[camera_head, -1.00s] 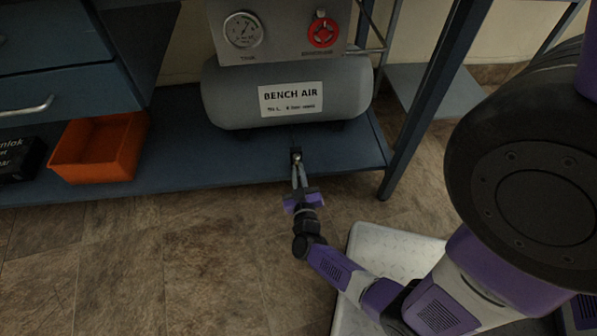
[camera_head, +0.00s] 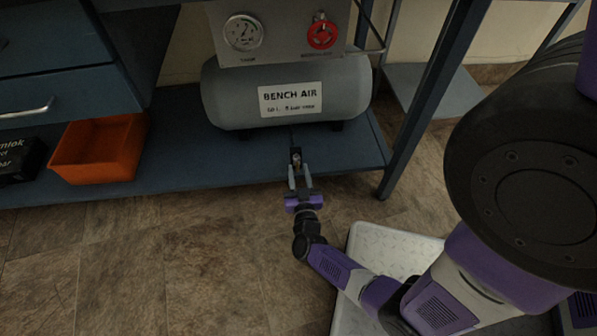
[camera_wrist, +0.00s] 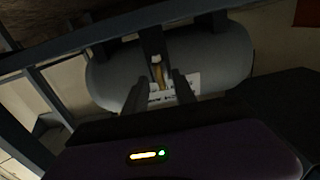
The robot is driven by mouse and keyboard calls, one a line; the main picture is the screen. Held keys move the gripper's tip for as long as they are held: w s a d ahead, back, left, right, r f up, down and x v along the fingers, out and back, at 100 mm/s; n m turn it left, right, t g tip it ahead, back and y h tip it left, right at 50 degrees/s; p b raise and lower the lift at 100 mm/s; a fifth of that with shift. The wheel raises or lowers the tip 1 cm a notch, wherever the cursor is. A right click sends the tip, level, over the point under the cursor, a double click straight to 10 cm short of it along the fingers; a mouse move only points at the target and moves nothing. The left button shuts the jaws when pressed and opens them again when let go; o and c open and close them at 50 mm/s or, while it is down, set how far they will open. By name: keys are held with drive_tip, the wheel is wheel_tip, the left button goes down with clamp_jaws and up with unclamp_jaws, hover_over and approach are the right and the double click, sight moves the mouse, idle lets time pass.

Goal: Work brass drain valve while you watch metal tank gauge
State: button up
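The brass drain valve shows in the wrist view as a small brass piece (camera_wrist: 158,75) below the tank, with a pale tip. In the head view the small dark fitting with a metallic end (camera_head: 296,157) is at the shelf's front edge. My gripper (camera_head: 299,178) is just in front of it; in the wrist view its two fingers (camera_wrist: 160,92) stand apart, one on each side of the brass piece, and appear to hold nothing. The metal tank gauge (camera_head: 243,32) is a round white dial on the grey panel above the tank; its reading is too small to tell.
The grey tank (camera_head: 345,88) labelled BENCH AIR lies on the blue shelf (camera_head: 215,165). A red round knob (camera_head: 323,33) is on the panel beside the gauge. An orange bin (camera_head: 97,150) is at left. A blue table leg (camera_head: 425,110) stands to the right.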

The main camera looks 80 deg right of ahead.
drive_tip(key=p+v, duration=0.2)
drive_tip(key=v, duration=0.5)
drive_tip(key=shift+s+a, duration=0.15)
drive_tip(key=shift+a, duration=0.2)
idle(1.4)
